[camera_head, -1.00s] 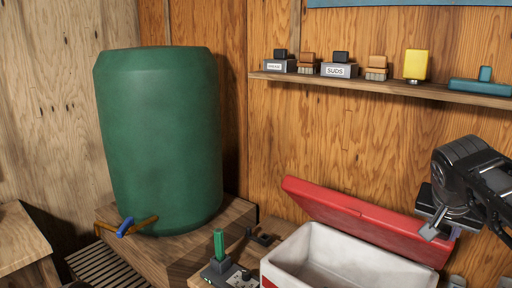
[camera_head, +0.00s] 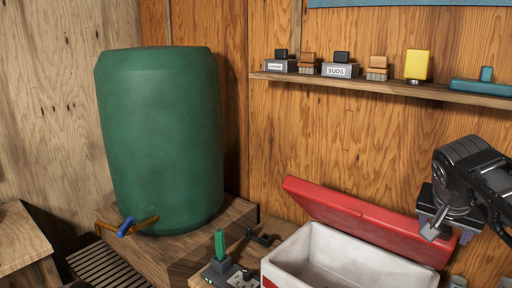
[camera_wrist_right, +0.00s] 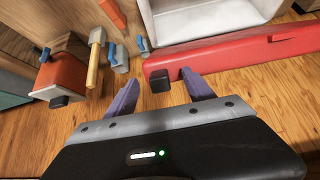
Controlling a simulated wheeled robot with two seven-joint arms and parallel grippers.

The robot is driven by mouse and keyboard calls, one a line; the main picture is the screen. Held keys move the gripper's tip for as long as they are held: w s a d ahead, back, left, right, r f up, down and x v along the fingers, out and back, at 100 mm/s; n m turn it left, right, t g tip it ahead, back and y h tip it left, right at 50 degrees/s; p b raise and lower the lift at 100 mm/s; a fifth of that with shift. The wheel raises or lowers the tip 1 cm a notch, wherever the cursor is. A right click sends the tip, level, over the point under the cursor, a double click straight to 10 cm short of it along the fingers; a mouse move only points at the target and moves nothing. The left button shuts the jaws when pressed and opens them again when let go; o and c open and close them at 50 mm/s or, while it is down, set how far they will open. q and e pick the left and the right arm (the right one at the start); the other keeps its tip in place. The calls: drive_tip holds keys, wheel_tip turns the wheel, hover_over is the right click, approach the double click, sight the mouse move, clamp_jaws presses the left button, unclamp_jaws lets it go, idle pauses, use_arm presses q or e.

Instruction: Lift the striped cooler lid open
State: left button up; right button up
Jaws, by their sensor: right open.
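The cooler has a white inner tub (camera_head: 338,252) with a red lid (camera_head: 345,212), which stands raised and tilted back toward the wooden wall. No stripes can be made out on the lid from here. My right gripper (camera_head: 432,228) is at the lid's right end in the head view. In the right wrist view, the gripper (camera_wrist_right: 163,92) is open, its two purple-grey fingers spread near the red lid (camera_wrist_right: 235,48), with a small dark block on the lid's end between them. Whether the fingers touch the lid is unclear. My left gripper is out of view.
A green barrel (camera_head: 160,140) with a blue-handled tap (camera_head: 126,227) stands on a wooden stand at left. A shelf (camera_head: 400,92) above holds brushes and boxes. A green-handled device (camera_head: 220,258) sits left of the cooler. Tools, including a wooden-handled one (camera_wrist_right: 96,60), lie beside it.

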drive_tip(key=p+v, duration=0.2)
drive_tip(key=v, duration=0.5)
idle(0.4)
